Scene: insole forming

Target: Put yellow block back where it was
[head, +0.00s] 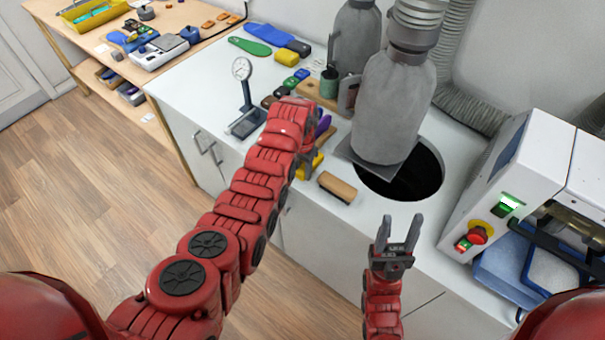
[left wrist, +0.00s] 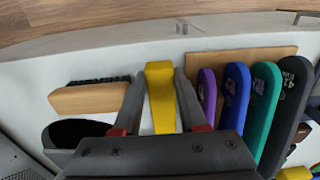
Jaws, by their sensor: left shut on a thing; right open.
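A yellow block (left wrist: 160,95) sits lengthwise between the two fingers of my left gripper (left wrist: 160,98), which is shut on it. In the head view the yellow block (head: 314,164) is mostly hidden by my left gripper (head: 310,150), over the counter's front part. In the left wrist view the block is between a wooden brush (left wrist: 88,98) and a board with a row of coloured pieces. I cannot tell whether it touches the counter. My right gripper (head: 398,235) is open and empty, in front of the counter below the round black opening.
The brush (head: 337,187) lies near the white counter's (head: 210,90) front edge. A purple piece (left wrist: 206,92) is close to my left gripper. Another yellow block (head: 287,58) lies farther back. A dial gauge (head: 243,95) stands left; a grey machine hood (head: 395,105) hangs over the opening.

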